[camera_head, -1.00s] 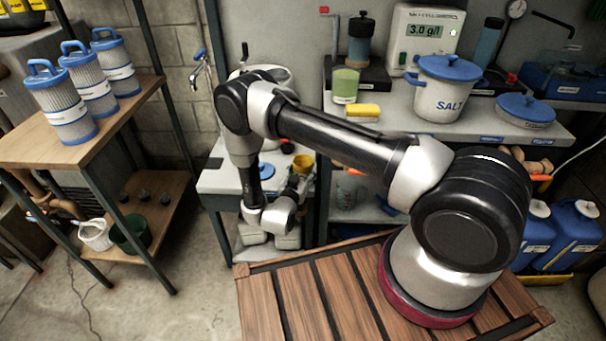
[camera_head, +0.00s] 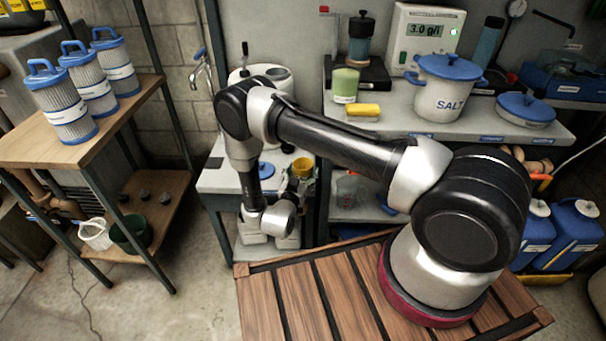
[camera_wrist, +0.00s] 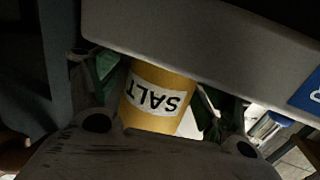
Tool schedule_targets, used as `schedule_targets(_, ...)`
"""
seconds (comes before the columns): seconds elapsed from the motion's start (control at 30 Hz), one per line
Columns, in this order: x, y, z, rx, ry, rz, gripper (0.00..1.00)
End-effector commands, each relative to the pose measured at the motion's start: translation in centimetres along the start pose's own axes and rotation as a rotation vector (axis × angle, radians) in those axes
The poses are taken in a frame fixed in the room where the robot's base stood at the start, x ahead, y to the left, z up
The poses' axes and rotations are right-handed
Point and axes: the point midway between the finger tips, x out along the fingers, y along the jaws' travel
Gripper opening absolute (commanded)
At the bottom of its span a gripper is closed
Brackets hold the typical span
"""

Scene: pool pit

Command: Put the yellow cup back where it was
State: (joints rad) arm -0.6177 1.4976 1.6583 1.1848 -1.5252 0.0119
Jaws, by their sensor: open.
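The yellow cup (camera_head: 302,167) stands at the right end of a low grey bench by the back wall. In the wrist view the cup (camera_wrist: 154,98) looks like a yellow cylinder with a white SALT label, upside down in the picture. My gripper (camera_head: 299,183) is at the cup, on its near side. In the wrist view its dark fingers lie to the left and right of the cup, and the jaws are open around it. I cannot tell whether a finger touches it. The cup's base is partly hidden.
A grey shelf (camera_head: 400,125) with a white SALT pot (camera_head: 446,88), a yellow sponge (camera_head: 363,110) and a green cup (camera_head: 345,86) stands right of the bench. Its grey edge (camera_wrist: 210,45) crosses close above the cup in the wrist view. A blue lid (camera_head: 265,170) lies left of the cup.

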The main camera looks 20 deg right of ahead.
Motion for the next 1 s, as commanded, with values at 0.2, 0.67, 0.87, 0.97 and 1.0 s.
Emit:
schedule_targets(0.2,-4.4,-0.2,0.1,-0.003,-0.001,-0.007,0.8)
schedule_targets(0.67,-11.6,0.0,0.1,-0.002,-0.001,-0.002,0.8)
schedule_targets(0.87,-11.4,-0.3,-0.2,0.008,-0.014,-0.002,0.8)
schedule_targets(0.97,-10.1,-2.1,-1.5,0.051,-0.079,-0.014,0.8)
schedule_targets(1.0,-9.3,-3.2,-2.4,0.076,-0.122,-0.024,0.8)
